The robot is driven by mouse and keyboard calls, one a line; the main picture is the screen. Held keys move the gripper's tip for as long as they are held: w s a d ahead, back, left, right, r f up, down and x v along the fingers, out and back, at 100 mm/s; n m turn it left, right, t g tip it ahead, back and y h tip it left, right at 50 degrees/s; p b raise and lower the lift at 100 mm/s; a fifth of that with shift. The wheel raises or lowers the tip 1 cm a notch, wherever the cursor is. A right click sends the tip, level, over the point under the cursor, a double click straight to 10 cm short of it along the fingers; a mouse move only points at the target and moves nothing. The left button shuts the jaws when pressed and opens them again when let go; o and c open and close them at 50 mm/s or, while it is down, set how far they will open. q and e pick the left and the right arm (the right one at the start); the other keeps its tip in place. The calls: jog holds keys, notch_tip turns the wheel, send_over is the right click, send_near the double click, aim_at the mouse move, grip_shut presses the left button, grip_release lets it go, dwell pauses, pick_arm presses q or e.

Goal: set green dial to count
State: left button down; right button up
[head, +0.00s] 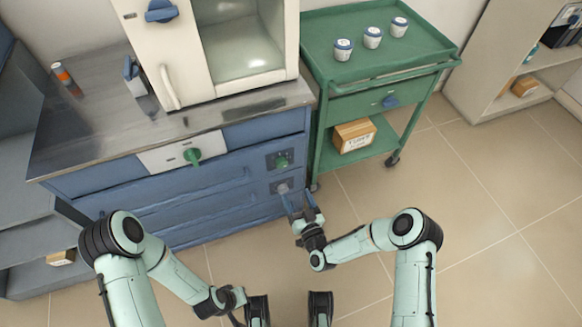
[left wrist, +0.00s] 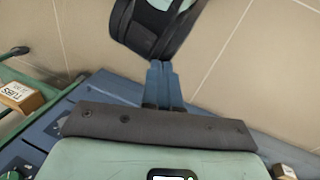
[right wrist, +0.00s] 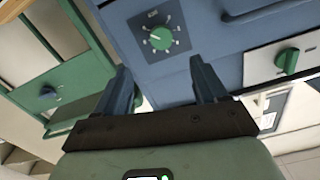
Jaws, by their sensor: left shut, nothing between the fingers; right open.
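A green dial (head: 282,161) with a dark square plate sits on the blue cabinet front, at its right end. In the right wrist view the same dial (right wrist: 160,38) shows pale tick marks around its knob; its lettering is too small to read. A second green knob (head: 192,155) is on a white panel further left, and it also shows in the right wrist view (right wrist: 288,60). My right gripper (head: 302,203) is open and empty, in front of the cabinet and below the dial, apart from it. My left gripper (left wrist: 163,85) is shut and empty, away from the cabinet front.
A grey plate (head: 283,187) is just below the dial. A white furnace (head: 170,50) stands on the counter. The floor in front is clear.

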aim_at(283, 165)
jog(key=b+x, duration=0.3)
jog(key=x, duration=0.9)
jog(key=shift+w+a+r, duration=0.1)
jog(key=shift+a+r, duration=0.05)
jog(key=shift+w+a, duration=0.1)
jog(key=shift+w, duration=0.4)
pick_arm(q)
jog(key=w+a+f+t, duration=0.1)
jog(key=w+a+f, duration=0.2)
jog(key=w, duration=0.2)
jog(key=shift+f+t+y, duration=0.25)
jog(key=shift+t+y, duration=0.05)
jog(key=shift+y, duration=0.1)
pick_arm(e)
jog(key=shift+r, duration=0.1)
jog(key=c, duration=1.1)
